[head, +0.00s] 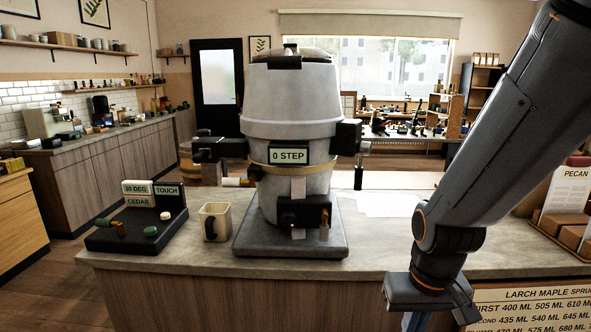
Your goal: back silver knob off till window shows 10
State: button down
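A grey dispenser (290,105) stands upright on a dark slab on the counter. Its front window (288,156) reads "0 STEP". A black block (303,215) low on its front carries a dark round part, and dark fittings with short handles stick out at both sides. I cannot tell which of these, if any, is the silver knob. My gripper (440,314) hangs at the lower right, in front of the counter edge and well apart from the dispenser. Its fingertips are cut off by the bottom of the picture, so its opening is unclear.
A dark panel (137,225) left of the dispenser bears labels "30 DEG", "TOUCH" and "CEDAR", with green, white and copper-coloured knobs. A "PECAN" display (565,205) is at the right.

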aim_at(364, 149)
jog(key=z, duration=1.4)
jog(key=i, duration=0.95)
jog(key=u, duration=1.45)
